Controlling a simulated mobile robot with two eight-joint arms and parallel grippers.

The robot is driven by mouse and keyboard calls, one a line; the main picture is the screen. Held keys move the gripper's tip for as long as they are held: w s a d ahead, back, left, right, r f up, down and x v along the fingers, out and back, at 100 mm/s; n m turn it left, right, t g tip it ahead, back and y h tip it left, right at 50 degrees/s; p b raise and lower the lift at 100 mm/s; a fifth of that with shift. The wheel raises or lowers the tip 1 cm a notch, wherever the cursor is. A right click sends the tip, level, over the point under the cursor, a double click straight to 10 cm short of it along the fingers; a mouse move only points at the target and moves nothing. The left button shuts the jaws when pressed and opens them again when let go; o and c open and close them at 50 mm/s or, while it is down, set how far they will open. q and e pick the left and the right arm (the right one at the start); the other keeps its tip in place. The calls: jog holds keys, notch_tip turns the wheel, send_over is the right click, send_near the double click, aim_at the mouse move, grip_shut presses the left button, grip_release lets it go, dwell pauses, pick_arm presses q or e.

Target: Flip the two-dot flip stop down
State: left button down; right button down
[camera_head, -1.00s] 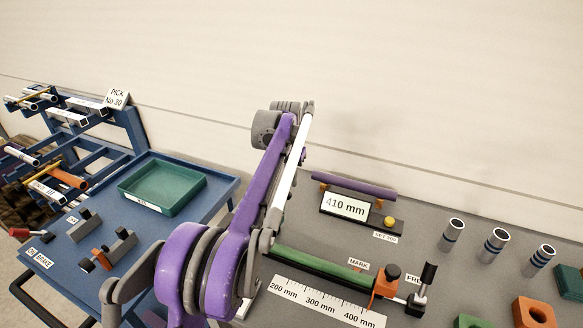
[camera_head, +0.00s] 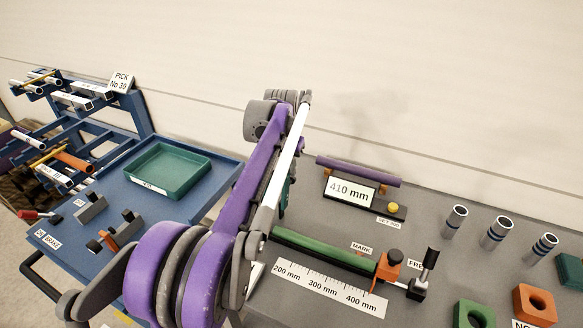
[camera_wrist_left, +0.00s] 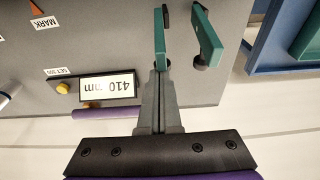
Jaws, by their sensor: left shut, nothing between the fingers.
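Two green flip stops show in the left wrist view: one at the centre (camera_wrist_left: 160,38), one to its right (camera_wrist_left: 206,38). No dots are visible, so I cannot tell which is the two-dot one. My left gripper (camera_wrist_left: 157,72) is shut and empty. Its fingertips overlap the lower end of the centre stop in the picture; I cannot tell whether they touch. In the head view my purple and white left arm hides the gripper's fingers and most of the stops; only a green piece (camera_head: 287,190) shows beside the arm. My right gripper is not in view.
A 410 mm display (camera_head: 348,190), a green rail (camera_head: 320,248), a ruler (camera_head: 330,288) and an orange clamp (camera_head: 389,264) are right of my arm. Several metal tubes stand farther right. A blue cart (camera_head: 110,195) with a green tray (camera_head: 168,170) is at left.

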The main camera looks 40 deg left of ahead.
aim_at(285, 185)
pick_arm(q)
jog(key=shift+s, duration=0.3)
jog(key=shift+s+d+r+t, duration=0.15)
jog(key=shift+s+d+t, duration=0.1)
jog(key=shift+s+t, duration=0.5)
jog(key=s+t, duration=0.2)
jog(key=s+d+t+y, duration=0.1)
jog(key=s+t, duration=0.1)
jog(key=shift+s+t, duration=0.25)
jog(key=shift+s, duration=0.05)
jog(key=shift+s+d+f+t+y+b, duration=0.3)
jog(key=shift+s+f+t, duration=0.4)
jog(key=shift+s+f, duration=0.75)
jog(key=shift+s+d+f+t+y+b, duration=0.35)
jog(key=shift+s+f+t, duration=0.35)
jog(key=shift+s+f, duration=0.75)
jog(key=shift+s+d+f+t+y+b, duration=0.15)
jog(key=shift+s+d+f+t+b, duration=0.4)
jog(key=shift+s+f, duration=0.9)
jog(key=shift+w+f+p, duration=0.15)
jog(key=shift+f+p, duration=0.1)
jog(key=shift+p, duration=0.05)
